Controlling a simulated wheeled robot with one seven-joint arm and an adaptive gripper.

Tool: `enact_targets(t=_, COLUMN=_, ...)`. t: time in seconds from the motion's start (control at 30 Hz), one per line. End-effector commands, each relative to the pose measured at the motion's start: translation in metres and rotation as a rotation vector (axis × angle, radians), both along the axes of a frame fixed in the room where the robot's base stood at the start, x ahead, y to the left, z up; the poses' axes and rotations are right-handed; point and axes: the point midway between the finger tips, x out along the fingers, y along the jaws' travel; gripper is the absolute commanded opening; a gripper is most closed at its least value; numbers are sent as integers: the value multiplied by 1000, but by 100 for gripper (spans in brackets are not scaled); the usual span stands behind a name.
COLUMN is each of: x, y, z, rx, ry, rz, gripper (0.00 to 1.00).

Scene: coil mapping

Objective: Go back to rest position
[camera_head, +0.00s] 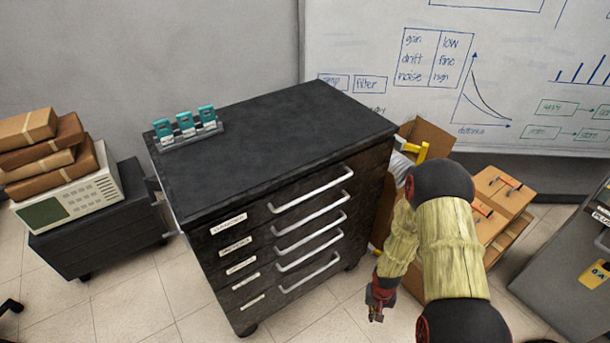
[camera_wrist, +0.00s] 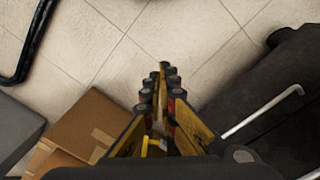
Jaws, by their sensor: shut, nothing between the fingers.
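My gripper (camera_head: 376,305) hangs low at the right front of the black drawer cabinet (camera_head: 290,130), pointing down, apart from it. In the wrist view my gripper (camera_wrist: 162,75) is shut and empty, its fingertips together above the tiled floor. My arm, in a yellowish sleeve, is bent at the elbow and stands to the right of the cabinet.
Teal-and-white blocks (camera_head: 186,122) stand in a rack on the cabinet top. Cardboard boxes (camera_head: 503,190) lie right of my arm. A low black cabinet (camera_head: 100,222) at left bears a white instrument (camera_head: 80,195) and brown packages (camera_head: 45,145). Tiled floor (camera_head: 125,305) is clear in front.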

Motion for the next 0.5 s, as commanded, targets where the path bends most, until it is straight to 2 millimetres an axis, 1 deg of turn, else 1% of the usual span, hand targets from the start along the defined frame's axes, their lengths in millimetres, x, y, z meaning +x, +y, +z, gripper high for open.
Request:
enact_targets(t=0.03, x=1, y=-3, z=30, rx=-15, ry=13, rz=22, gripper=0)
enact_targets(t=0.07, x=0, y=-5, z=46, rx=-23, ry=25, rz=32, gripper=0)
enact_targets(t=0.1, x=-3, y=-6, z=66, rx=-30, ry=41, rz=49, gripper=0)
enact_targets(t=0.17, x=-8, y=-7, z=97, rx=-38, ry=59, rz=70, gripper=0)
enact_targets(t=0.2, x=-12, y=-7, z=117, rx=-42, ry=72, rz=82, gripper=0)
enact_targets(t=0.27, x=-18, y=-6, z=146, rx=-45, ry=85, rz=100, gripper=0)
enact_targets(t=0.3, x=-23, y=-6, z=166, rx=-46, ry=91, rz=110, gripper=0)
enact_targets(t=0.5, x=-51, y=3, z=255, rx=-38, ry=101, rz=153, gripper=0)
